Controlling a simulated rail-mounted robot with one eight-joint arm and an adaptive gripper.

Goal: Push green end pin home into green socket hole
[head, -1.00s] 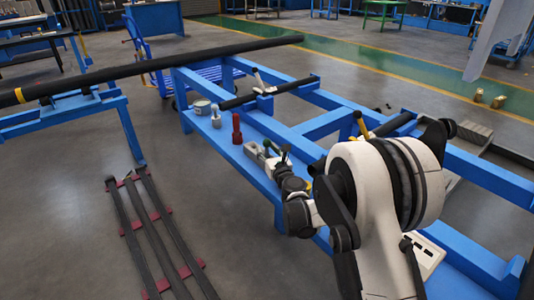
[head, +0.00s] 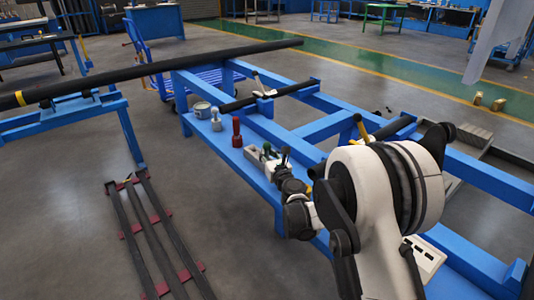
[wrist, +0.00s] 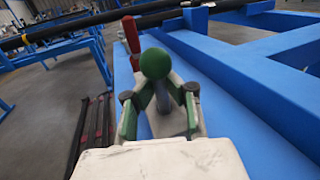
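The green end pin shows its round green knob (wrist: 155,63) in the wrist view, centred at the far end of my gripper (wrist: 158,82). In the head view the knob (head: 266,148) is small, just left of my gripper (head: 279,158) and above a grey block (head: 255,154) on the blue bench. The two fingers slant inward toward the knob from both sides. I cannot tell whether they press on the pin. A grey part shows between the fingers below the knob. The green socket hole and the pin's lower end are hidden, so the pin's depth cannot be read.
A red pin-shaped part (head: 236,131) stands left of the block, also in the wrist view (wrist: 131,38). A grey one (head: 215,120) and a round tin (head: 202,110) stand farther left. Blue frame beams (head: 322,125) run close behind the gripper.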

